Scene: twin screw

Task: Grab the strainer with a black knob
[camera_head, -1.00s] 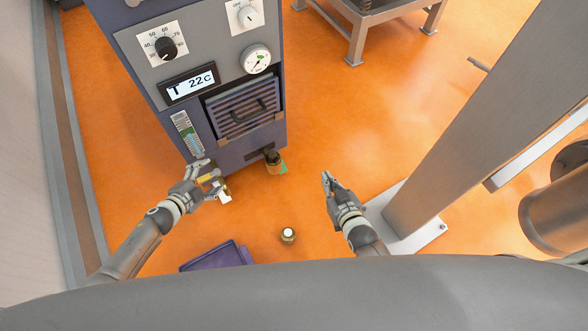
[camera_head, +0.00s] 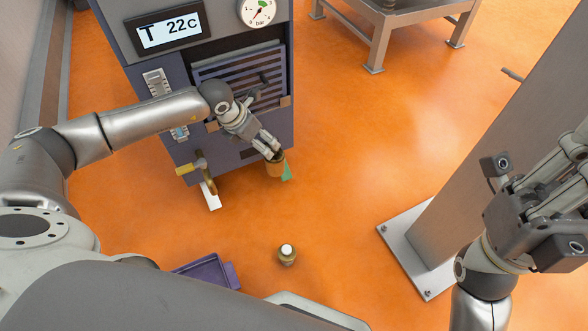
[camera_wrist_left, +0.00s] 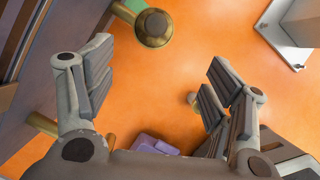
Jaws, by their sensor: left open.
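A brass fitting with a green tag (camera_head: 276,168) is low on the front of the blue machine, and my left gripper (camera_head: 268,150) is over its top in the head view. In the left wrist view this brass strainer (camera_wrist_left: 169,38) has a round dark knob (camera_wrist_left: 155,24) and lies above and between my open fingers (camera_wrist_left: 160,80), apart from them. My left gripper is empty. My right gripper (camera_head: 555,180) is raised near the grey column at the right; its finger opening is unclear.
A brass piece with a white top (camera_head: 287,254) stands on the orange floor. A purple tray (camera_head: 205,271) is at the front. A second brass fitting with a yellow handle and white tag (camera_head: 201,172) is left of the strainer. A column base plate (camera_head: 425,275) is at right.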

